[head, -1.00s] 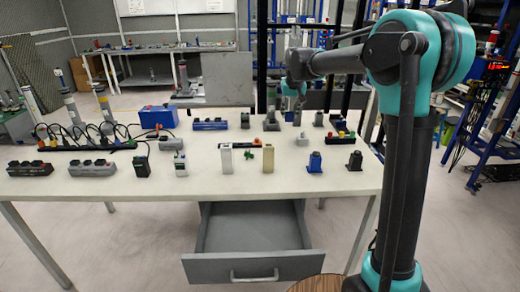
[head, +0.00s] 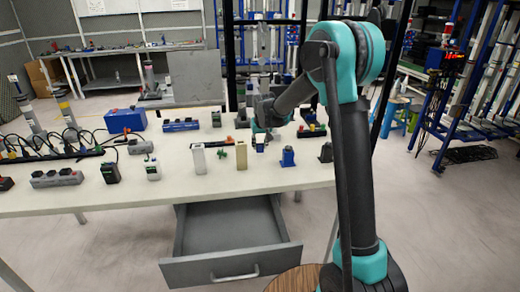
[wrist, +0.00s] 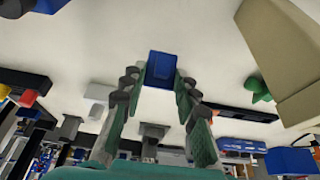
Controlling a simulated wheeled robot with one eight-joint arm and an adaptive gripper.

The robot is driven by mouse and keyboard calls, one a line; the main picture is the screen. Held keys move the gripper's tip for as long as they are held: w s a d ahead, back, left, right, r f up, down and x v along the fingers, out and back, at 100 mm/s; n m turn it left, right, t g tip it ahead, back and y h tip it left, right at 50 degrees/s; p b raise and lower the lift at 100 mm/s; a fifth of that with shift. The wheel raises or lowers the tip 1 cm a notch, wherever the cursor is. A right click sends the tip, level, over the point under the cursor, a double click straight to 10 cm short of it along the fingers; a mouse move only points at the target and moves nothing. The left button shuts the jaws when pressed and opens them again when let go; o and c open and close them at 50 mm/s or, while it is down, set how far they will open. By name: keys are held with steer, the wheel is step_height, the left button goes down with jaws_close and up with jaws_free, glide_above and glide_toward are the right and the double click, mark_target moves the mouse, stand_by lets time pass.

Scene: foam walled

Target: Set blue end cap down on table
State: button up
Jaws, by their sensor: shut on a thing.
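My gripper (wrist: 160,85) is shut on the blue end cap (wrist: 162,68), whose blue face sits between the two fingertips in the wrist view. In the head view the end cap (head: 260,147) shows as a small blue and pale piece under my gripper (head: 261,138), over the right part of the white table (head: 130,197). The fingers hide part of it, and I cannot tell whether it touches the tabletop.
A beige upright block (head: 242,156) stands left of the cap, and a blue part (head: 287,157) stands to its right. A small green piece (head: 222,153) lies nearby. Several parts stand behind. An open grey drawer (head: 230,262) juts out below the front edge.

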steer(key=shift+f, duration=1.15)
steer(key=shift+f, duration=0.1)
steer(key=o, duration=0.9)
steer(key=shift+o, duration=0.2)
steer(key=a+v, duration=0.1)
steer(key=v, duration=1.1)
steer(key=s+d+f+m, duration=0.1)
steer(key=s+d+f, duration=0.3)
steer(key=s+d, duration=1)
steer(key=s+d+f, duration=0.4)
steer(key=s, duration=0.6)
steer(key=s+d+f+m+h, duration=0.1)
steer(key=s+d+f, duration=0.3)
steer(key=s, duration=0.6)
steer(key=shift+d+f, duration=0.25)
steer(key=shift+f, duration=0.2)
